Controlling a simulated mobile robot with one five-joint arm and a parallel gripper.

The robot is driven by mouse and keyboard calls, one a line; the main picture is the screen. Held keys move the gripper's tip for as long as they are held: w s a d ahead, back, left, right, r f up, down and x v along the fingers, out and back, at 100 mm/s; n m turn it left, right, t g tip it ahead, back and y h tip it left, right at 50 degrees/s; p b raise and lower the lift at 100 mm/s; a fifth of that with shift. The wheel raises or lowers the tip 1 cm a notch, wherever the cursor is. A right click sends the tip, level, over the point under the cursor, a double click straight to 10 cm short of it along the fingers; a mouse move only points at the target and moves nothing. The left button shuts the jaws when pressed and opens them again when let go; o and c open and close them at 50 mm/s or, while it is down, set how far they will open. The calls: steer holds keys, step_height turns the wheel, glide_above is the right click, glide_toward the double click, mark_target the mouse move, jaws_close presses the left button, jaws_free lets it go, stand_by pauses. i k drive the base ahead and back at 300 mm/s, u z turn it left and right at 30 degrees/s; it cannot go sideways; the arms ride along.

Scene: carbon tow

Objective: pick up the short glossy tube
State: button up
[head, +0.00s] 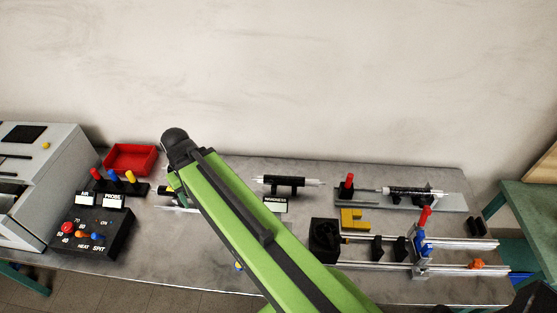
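Two dark tube-like pieces could be the short glossy tube; I cannot tell which. One is a dark cylinder (287,180) with pale ends, lying level on a black stand behind a small label at mid-table. The other is a black, shiny, speckled cylinder (412,190) with pale ends, lying level in a grey fixture at the right. My green arm reaches across the front and middle of the table, left of both.
At the left are a grey machine (45,180), a black control box (95,234) with knobs, and a red tray (130,158). The back wall is bare.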

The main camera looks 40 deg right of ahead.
mark_target(268, 179)
steer(key=k, duration=0.7)
steer(key=u, duration=0.7)
steer(key=i, duration=1)
steer(key=u, duration=0.1)
